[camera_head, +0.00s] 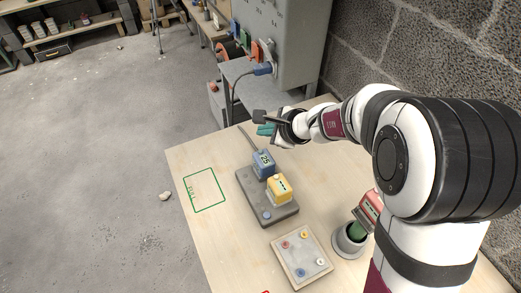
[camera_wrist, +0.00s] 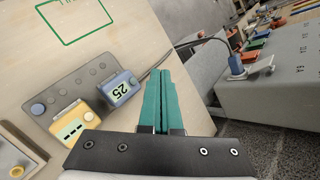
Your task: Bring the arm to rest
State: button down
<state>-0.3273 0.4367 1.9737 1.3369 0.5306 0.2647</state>
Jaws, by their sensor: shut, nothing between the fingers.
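My gripper (camera_wrist: 160,100) has green fingers pressed together and holds nothing. In the head view my gripper (camera_head: 266,129) hangs above the far part of the wooden table (camera_head: 215,250), beyond the blue module. My white and black arm reaches in from the right. The blue module (camera_head: 263,163), with a display reading 25, and the yellow module (camera_head: 279,189) sit side by side on a grey base plate (camera_head: 285,211). Both modules also show left of my fingers in the wrist view, the blue one (camera_wrist: 119,88) nearer them than the yellow one (camera_wrist: 72,124). My gripper touches neither.
A green outlined area (camera_head: 205,189) on the table is empty. A grey cabinet (camera_head: 290,40) with a plugged-in blue connector (camera_head: 262,69) stands behind the table. A stone wall is at right.

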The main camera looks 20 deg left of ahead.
dwell(0.4)
jog(key=s+d+r+n+g, duration=0.1)
jog(key=s+d+r+n, duration=0.25)
jog(key=s, duration=0.35)
jog(key=s+d+r+n+g, duration=0.2)
jog(key=s+d+r+n, duration=0.1)
jog(key=s+d, duration=0.3)
jog(key=s+d+f+n+g+h, duration=0.1)
jog(key=s+d+h, duration=0.2)
jog(key=s+d, duration=0.3)
jog(key=s+d+f+n+g+h, duration=0.1)
jog(key=s+d+n+h, duration=0.1)
jog(key=s+d, duration=0.4)
jog(key=s+h, duration=0.1)
jog(key=s, duration=0.4)
jog(key=shift+s+d, duration=0.15)
jog(key=shift+s, duration=0.1)
